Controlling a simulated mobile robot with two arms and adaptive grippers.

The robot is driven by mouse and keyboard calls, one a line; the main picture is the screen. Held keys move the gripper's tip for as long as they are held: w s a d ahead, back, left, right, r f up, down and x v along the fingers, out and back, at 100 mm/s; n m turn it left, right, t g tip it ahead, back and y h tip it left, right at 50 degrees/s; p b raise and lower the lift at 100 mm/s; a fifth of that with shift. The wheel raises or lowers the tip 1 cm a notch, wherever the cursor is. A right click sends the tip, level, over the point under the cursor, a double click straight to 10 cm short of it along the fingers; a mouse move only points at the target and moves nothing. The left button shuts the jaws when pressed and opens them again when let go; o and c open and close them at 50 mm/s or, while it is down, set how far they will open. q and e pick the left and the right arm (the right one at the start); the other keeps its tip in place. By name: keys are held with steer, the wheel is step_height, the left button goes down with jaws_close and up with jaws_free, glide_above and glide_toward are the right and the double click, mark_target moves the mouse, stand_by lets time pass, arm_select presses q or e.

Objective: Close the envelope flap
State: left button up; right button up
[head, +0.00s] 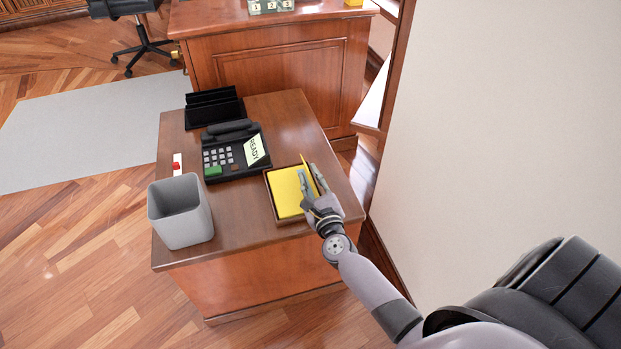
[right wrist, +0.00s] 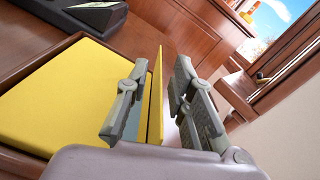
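The yellow envelope (head: 285,194) lies flat in a shallow brown tray (head: 270,207) on the small wooden desk. It also shows in the right wrist view (right wrist: 65,95). Its flap (head: 308,172) stands up steeply along the envelope's right edge. In the right wrist view the flap (right wrist: 156,98) is a thin yellow sheet. My right gripper (head: 312,180) is at the tray's right side and open, with one finger on each side of the flap. A gap shows between the flap and the right finger; contact with the left finger is unclear. My left gripper is out of view.
A black desk phone (head: 236,150) with a "READY" card stands left of the tray, and a black holder (head: 213,106) behind it. A grey bin (head: 181,211) is at the desk's front left. A larger desk (head: 270,55) stands behind; a pale wall (head: 500,130) is at right.

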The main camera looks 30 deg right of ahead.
steer(key=v, duration=1.2)
